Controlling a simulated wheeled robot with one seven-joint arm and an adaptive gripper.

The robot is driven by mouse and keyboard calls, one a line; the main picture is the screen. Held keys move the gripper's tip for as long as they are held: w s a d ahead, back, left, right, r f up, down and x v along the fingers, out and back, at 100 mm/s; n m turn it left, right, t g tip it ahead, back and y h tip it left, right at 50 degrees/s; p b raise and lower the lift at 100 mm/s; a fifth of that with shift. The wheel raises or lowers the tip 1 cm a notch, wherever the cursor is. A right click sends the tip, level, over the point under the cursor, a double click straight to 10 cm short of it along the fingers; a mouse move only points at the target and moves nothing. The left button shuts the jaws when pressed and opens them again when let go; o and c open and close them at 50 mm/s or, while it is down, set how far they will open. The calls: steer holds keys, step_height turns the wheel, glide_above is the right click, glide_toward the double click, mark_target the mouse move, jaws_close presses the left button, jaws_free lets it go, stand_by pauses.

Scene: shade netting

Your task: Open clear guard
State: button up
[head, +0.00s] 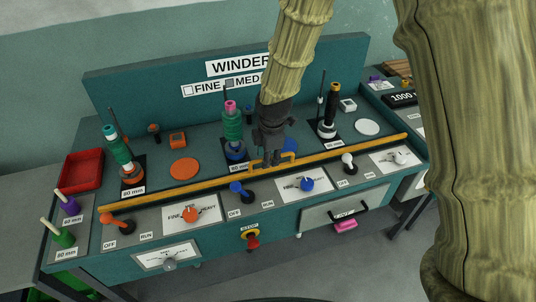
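The clear guard shows mainly as a long yellow-orange edge bar (190,188) running along the front of the winder station. Its clear panel can hardly be made out. A yellow handle (290,155) rises from the middle of the bar. My gripper (267,163) points down with its fingertips at the handle's left part. The fingers look close together, but I cannot tell whether they are shut on the handle or only beside it.
Behind the bar stand spindles with a teal spool (119,151), a green spool (232,126) and a white one (328,124). In front are an orange lever (124,226), a blue lever (238,188), a white lever (349,161) and knobs. A red tray (82,170) sits at left.

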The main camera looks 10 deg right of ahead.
step_height(320, 180, up, 12)
steer(key=s, duration=0.2)
steer(key=shift+d, duration=0.15)
stand_by(0.5)
steer(key=shift+s+f, duration=0.15)
stand_by(0.3)
